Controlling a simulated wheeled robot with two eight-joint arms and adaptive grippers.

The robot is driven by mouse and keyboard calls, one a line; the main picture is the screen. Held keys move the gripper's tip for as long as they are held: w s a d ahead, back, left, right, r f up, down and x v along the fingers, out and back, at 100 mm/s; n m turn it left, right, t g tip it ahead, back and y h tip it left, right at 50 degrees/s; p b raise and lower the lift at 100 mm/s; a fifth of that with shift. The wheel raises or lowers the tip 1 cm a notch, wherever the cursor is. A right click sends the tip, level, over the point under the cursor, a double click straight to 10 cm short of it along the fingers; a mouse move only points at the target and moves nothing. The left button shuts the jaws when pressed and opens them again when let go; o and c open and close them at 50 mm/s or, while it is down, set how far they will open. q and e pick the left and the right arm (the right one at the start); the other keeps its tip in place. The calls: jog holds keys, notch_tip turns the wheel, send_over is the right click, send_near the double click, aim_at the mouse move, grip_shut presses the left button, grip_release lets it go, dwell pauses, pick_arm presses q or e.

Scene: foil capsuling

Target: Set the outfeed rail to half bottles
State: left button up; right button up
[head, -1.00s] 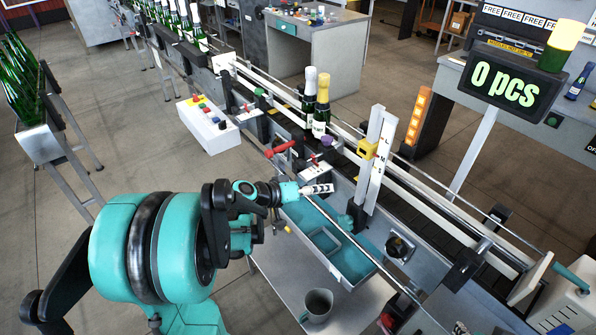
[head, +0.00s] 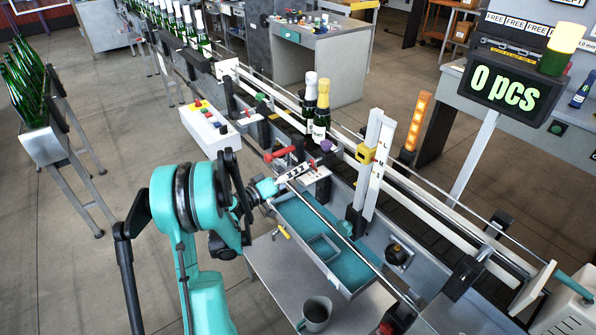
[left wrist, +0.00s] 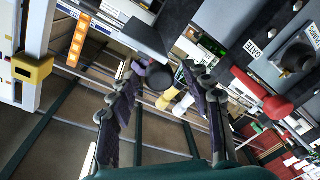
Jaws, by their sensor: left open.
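The outfeed rail (head: 440,202) runs along the conveyor toward the lower right. A white upright scale (head: 378,165) with letters and a yellow block (head: 365,154) stands beside it; the yellow block also shows in the left wrist view (left wrist: 32,68). My left gripper (head: 296,172) is open and empty over the near conveyor edge, close to a red handle (head: 280,154) and a purple knob (head: 326,146). In the left wrist view its fingers (left wrist: 165,80) are spread, with a dark round knob beyond them; contact cannot be told. My right gripper is not in view.
Two foil-topped bottles (head: 316,110) stand on the conveyor. A teal-lined tray (head: 345,290) and a grey mug (head: 315,313) lie below the gripper. A white button box (head: 208,127) is to the left. The counter display (head: 503,90) reads 0 pcs.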

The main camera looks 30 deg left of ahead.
pick_arm(q)
jog(key=shift+w+d, duration=0.2)
jog(key=shift+w, duration=0.45)
jog(key=shift+c, duration=0.2)
grip_shut()
jog(key=shift+s+a+b, duration=0.25)
jog(key=shift+s+b, duration=0.15)
jog(key=shift+s, duration=0.25)
jog(key=shift+o, duration=0.2)
grip_release()
